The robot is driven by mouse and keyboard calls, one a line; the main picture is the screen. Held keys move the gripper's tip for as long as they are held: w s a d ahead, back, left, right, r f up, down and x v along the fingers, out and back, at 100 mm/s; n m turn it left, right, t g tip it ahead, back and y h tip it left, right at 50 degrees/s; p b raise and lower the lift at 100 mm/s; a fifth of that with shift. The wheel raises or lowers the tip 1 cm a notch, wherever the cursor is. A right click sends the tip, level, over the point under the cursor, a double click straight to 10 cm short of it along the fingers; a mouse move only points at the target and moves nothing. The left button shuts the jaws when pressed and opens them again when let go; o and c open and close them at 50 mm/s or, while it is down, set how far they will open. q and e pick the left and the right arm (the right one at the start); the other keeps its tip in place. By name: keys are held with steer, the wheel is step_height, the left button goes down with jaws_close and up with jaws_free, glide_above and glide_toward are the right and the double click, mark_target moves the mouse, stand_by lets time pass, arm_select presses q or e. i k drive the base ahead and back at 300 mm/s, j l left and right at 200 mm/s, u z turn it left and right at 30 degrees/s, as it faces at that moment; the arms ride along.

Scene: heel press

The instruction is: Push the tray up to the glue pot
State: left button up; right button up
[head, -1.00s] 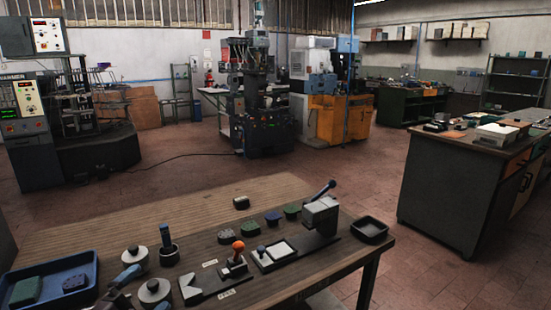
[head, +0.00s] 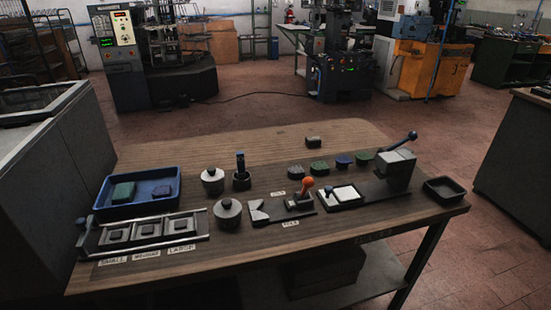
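A blue rectangular tray (head: 133,210) lies at the left of the wooden bench. It holds a green block (head: 123,192) and a smaller dark blue block (head: 162,191). Right of the tray, with a narrow gap of bare bench, stands a grey pot with a knobbed lid (head: 213,182). A second, similar lidded pot (head: 228,215) stands nearer the front. A dark cup with an upright blue handle (head: 241,180) is beside the back pot. No label shows which of these is the glue pot. Neither of my grippers is in view.
A grey rack (head: 200,225) with three square blocks lies in front of the tray, above size labels. An orange-knobbed fixture (head: 300,203), a lever press (head: 396,170), several coloured blocks and a black tray (head: 445,190) stand to the right. The bench's back left is bare.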

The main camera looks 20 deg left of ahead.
mark_target(146, 180)
steer(key=u, duration=1.45)
steer(key=i+j, duration=0.1)
steer(key=j, duration=0.6)
steer(key=i+j, duration=0.15)
steer(key=j, duration=0.2)
